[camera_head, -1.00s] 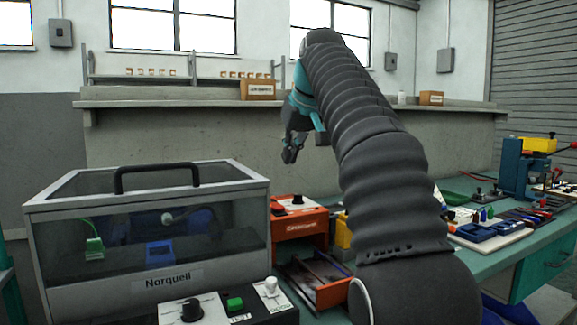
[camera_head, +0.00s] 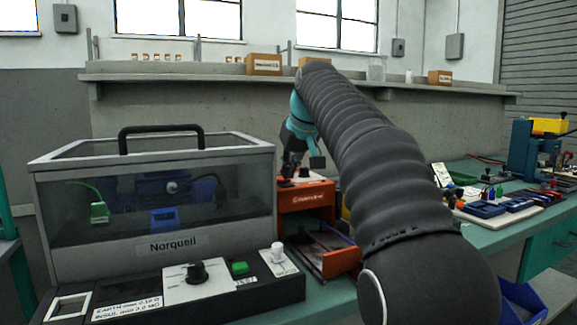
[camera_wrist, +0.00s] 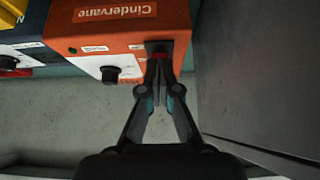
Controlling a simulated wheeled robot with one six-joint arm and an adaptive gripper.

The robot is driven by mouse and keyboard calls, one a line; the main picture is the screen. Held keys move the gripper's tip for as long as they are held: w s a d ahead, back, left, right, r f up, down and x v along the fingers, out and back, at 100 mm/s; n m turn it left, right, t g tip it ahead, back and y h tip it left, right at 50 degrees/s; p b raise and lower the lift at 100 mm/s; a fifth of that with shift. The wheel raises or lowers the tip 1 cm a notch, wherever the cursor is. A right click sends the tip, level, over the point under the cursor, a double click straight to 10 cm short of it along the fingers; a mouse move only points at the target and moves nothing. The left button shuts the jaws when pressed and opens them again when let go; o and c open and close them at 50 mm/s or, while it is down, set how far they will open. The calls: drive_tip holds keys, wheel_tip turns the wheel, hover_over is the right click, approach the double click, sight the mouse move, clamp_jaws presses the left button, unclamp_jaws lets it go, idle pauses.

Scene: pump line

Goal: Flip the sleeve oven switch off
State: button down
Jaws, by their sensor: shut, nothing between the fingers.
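The orange Cindervane unit (camera_head: 306,197), which I take to be the sleeve oven, stands right of the clear-lidded box. In the wrist view its orange face (camera_wrist: 100,38) carries a black knob (camera_wrist: 111,74) on a white panel. My gripper (camera_head: 290,170) is at the top of this unit, left of the knob in the head view.
The Norqueil box (camera_head: 150,225) with a black handle stands close on the left. An open orange tray (camera_head: 340,262) extends in front of the unit. A shelf (camera_head: 200,75) runs along the wall behind. Blue trays (camera_head: 485,209) lie on the bench at right.

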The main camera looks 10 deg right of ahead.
drive_tip(key=b, duration=0.1)
drive_tip(key=f+b, duration=0.1)
drive_tip(key=b, duration=0.1)
drive_tip(key=shift+s+d+f+t, duration=0.15)
drive_tip(key=shift+f+t, duration=0.1)
drive_tip(key=shift+t, duration=0.15)
drive_tip(key=shift+s+f+t+b, duration=0.15)
drive_tip(key=shift+f+t+b, duration=0.25)
drive_tip(key=shift+b, duration=0.85)
drive_tip(key=shift+r+y, duration=0.3)
drive_tip(key=shift+r, duration=0.2)
drive_tip(key=shift+r+p, duration=0.15)
drive_tip(key=shift+p, duration=0.25)
drive_tip(key=shift+r+p, duration=0.65)
drive_tip(key=shift+p, duration=0.15)
